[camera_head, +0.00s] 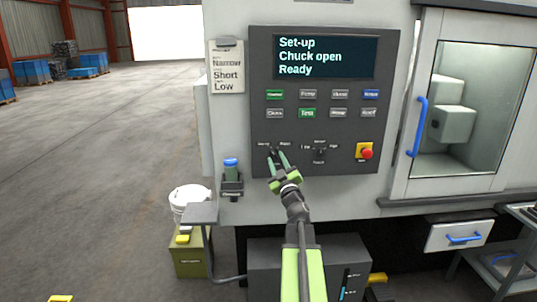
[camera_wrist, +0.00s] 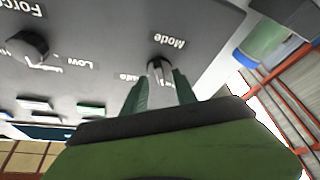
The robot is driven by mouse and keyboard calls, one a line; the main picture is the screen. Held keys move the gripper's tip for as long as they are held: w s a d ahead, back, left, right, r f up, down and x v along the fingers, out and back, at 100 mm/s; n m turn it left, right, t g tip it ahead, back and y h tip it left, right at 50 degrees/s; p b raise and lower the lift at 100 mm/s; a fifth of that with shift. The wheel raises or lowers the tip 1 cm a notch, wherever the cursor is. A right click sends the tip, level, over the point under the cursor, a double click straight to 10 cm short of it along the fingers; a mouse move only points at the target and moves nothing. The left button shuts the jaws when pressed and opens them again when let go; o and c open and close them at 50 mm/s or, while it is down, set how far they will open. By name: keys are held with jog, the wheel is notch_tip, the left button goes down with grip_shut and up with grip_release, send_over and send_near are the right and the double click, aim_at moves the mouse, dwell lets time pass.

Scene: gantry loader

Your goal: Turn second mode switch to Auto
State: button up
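The mode switch is a small dark knob (camera_wrist: 158,68) below an upside-down "Mode" label in the wrist view. In the head view it sits low on the left of the dark control panel (camera_head: 262,80), between small labels that seem to read Set-up and Auto. My gripper (camera_head: 276,155) reaches up to it from below. Its two green fingers stand apart, one on each side of the knob; the wrist view (camera_wrist: 160,85) shows this too. Whether they press on it cannot be told. The display (camera_head: 325,58) reads "Set-up, Chuck open, Ready".
A second knob (camera_head: 320,153), labelled Force in the wrist view (camera_wrist: 28,48), is to the right. Push buttons (camera_head: 307,113) lie above, and a red emergency stop (camera_head: 366,153) at far right. A blue-topped holder (camera_head: 231,170) hangs left. The blue-handled door (camera_head: 418,125) is right.

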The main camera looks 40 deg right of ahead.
jog(key=shift+w+d+r, duration=0.2)
jog(key=shift+w, duration=0.2)
jog(key=shift+s, duration=0.1)
